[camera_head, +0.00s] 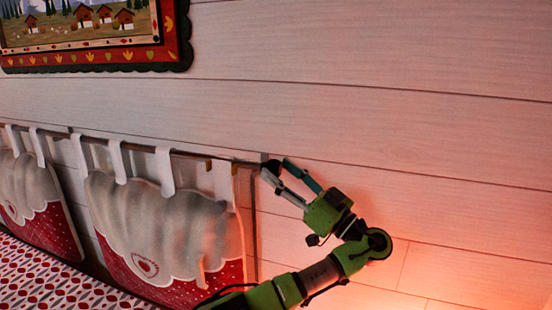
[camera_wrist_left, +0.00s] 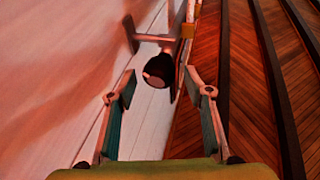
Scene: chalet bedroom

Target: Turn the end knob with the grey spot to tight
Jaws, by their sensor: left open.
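The end knob (camera_wrist_left: 157,71) is dark and rounded, with a paler greyish-brown spot on its face, in the left wrist view. It sits at the near end of the rod (camera_head: 140,147), which runs along the wall in the head view. My left gripper (camera_wrist_left: 163,84) is open, with one finger on each side of the knob near the fingertips. I see gaps on both sides and no clear contact. In the head view, my left gripper (camera_head: 274,167) is at the rod's right end and partly hides the knob. My right gripper is not in view.
Cushions with white loops (camera_head: 150,232) hang from the rod. A wall bracket (camera_wrist_left: 150,38) stands close behind the knob. The white plank wall (camera_head: 420,130) is beside my gripper. A framed picture (camera_head: 180,40) hangs above left. A red patterned bed cover (camera_head: 40,275) lies below.

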